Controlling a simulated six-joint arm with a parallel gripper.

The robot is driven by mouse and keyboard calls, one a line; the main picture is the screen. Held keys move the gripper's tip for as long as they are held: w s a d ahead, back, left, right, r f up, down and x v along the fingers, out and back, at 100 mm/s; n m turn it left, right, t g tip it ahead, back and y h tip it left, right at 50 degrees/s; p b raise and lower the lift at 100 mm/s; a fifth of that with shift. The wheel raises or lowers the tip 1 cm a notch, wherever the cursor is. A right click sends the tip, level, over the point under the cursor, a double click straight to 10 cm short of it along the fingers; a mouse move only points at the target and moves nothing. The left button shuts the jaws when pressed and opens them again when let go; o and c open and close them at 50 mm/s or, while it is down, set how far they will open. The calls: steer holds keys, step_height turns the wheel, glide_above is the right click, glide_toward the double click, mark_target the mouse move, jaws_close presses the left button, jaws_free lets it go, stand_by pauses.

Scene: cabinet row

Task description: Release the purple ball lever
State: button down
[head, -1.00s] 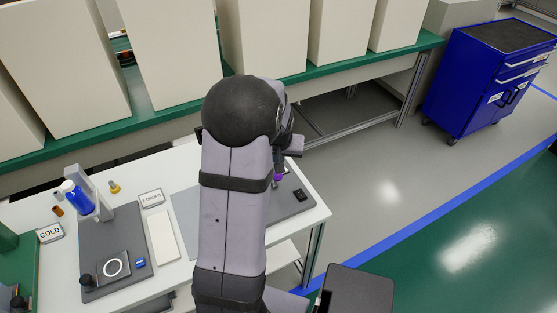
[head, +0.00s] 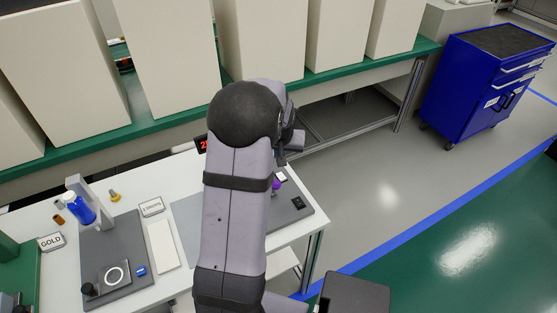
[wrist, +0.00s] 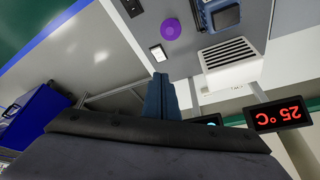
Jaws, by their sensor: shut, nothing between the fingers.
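The purple ball of the lever (wrist: 170,29) shows in the wrist view at the top, above a grey mat, seen nearly end-on so its stem is hidden. In the head view the purple ball (head: 276,185) is small, just right of my arm. My gripper (wrist: 160,78) is shut and empty in the wrist view, with its fingertips apart from the ball and the ball beyond them. In the head view my arm hides the gripper.
A blue device (wrist: 222,14) and a white vented box (wrist: 229,54) are close to the ball. A red 25 °C display (wrist: 278,115) stands nearby. A small white switch plate (wrist: 158,52) is beside the ball. A blue tool cart (head: 484,85) stands on the floor at right.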

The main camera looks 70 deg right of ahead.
steer(key=s+a+r+b, duration=0.2)
steer(key=s+a+r, duration=0.1)
steer(key=a+r, duration=0.3)
steer(key=shift+s, duration=0.25)
steer(key=shift+f, duration=0.1)
stand_by(0.5)
steer(key=a+f+m+y, duration=0.1)
steer(key=a+f+y, duration=0.15)
steer(key=a, duration=0.35)
steer(key=a+f+y, duration=0.1)
steer(key=a+f, duration=0.3)
steer(key=a, duration=0.2)
steer(key=w+a+n, duration=0.5)
steer(key=a, duration=0.6)
steer(key=w+a+r+n+p, duration=0.1)
steer(key=w+a+n, duration=0.5)
steer(key=a, duration=0.5)
steer(key=w+a+n+g, duration=0.1)
steer(key=w+a+n, duration=0.4)
steer(key=a, duration=0.6)
steer(key=shift+w+r+n+y+p, duration=0.15)
steer(key=shift+w+n+y+p, duration=0.2)
steer(key=shift+w, duration=0.1)
